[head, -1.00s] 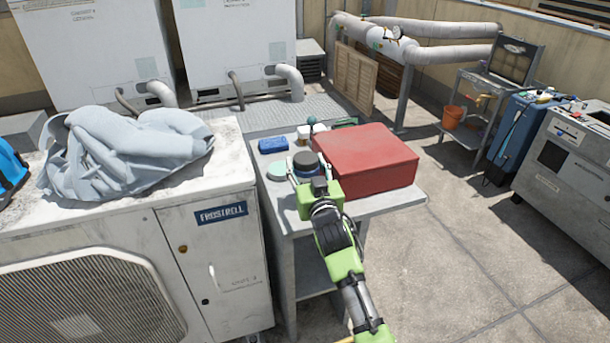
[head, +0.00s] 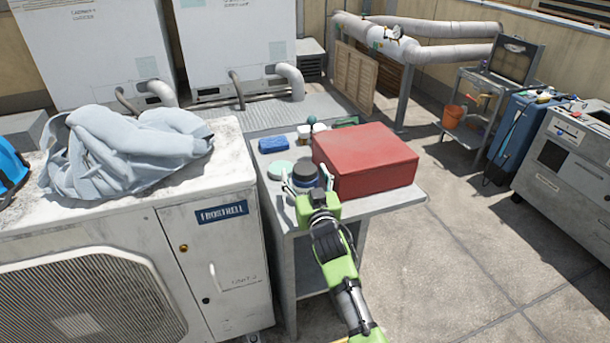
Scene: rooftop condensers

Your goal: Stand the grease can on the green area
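The grease can (head: 305,171), a round can with a dark lid and blue side, is at the left part of the grey table, beside the red box. My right gripper (head: 306,182) has a finger on each side of it and appears shut on it. The gripper hides the can's lower part, so I cannot tell whether it touches the table. A pale green round area (head: 280,169) lies just left of the can; the can looks beside it, not on it. My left gripper is not in view.
A red box (head: 365,160) fills the right of the grey table (head: 378,204). A blue item (head: 273,144) and small containers (head: 305,131) stand behind. A condenser unit (head: 225,180) with a grey cloth (head: 125,150) stands close on the left.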

